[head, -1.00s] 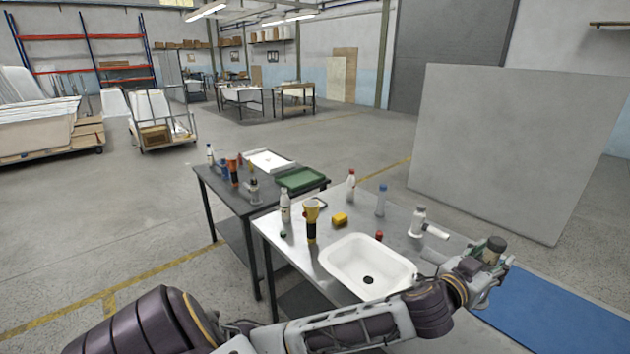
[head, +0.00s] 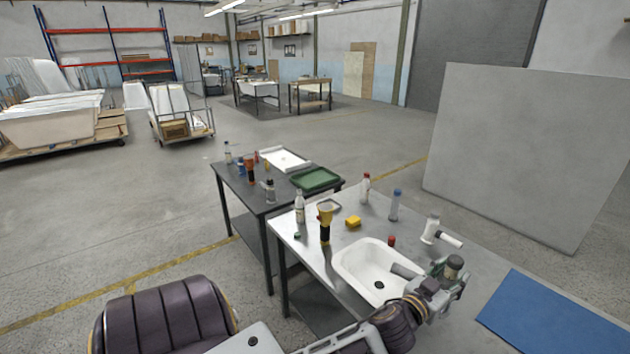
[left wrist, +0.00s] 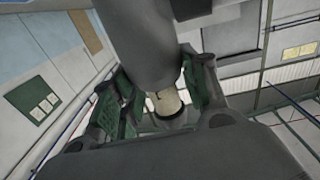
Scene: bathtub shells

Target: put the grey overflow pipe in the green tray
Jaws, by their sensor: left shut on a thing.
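The grey overflow pipe (head: 406,271) sticks out to the left of my left gripper (head: 436,281), above the right side of the white basin. In the left wrist view, the wide grey pipe (left wrist: 145,42) fills the top middle. A narrower cream part (left wrist: 167,102) sits between the green-padded fingers of my left gripper (left wrist: 165,98), which is shut on the pipe. The green tray (head: 315,180) lies on the dark table at the back, left of and well beyond the gripper. It looks empty. My right gripper is not in view.
The steel table holds the white basin (head: 352,262), a yellow-and-black tool (head: 325,222), a yellow block (head: 353,221), a red cap (head: 391,241) and several bottles. A white tray (head: 284,160) lies beside the green tray. A blue mat (head: 545,316) lies at the right.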

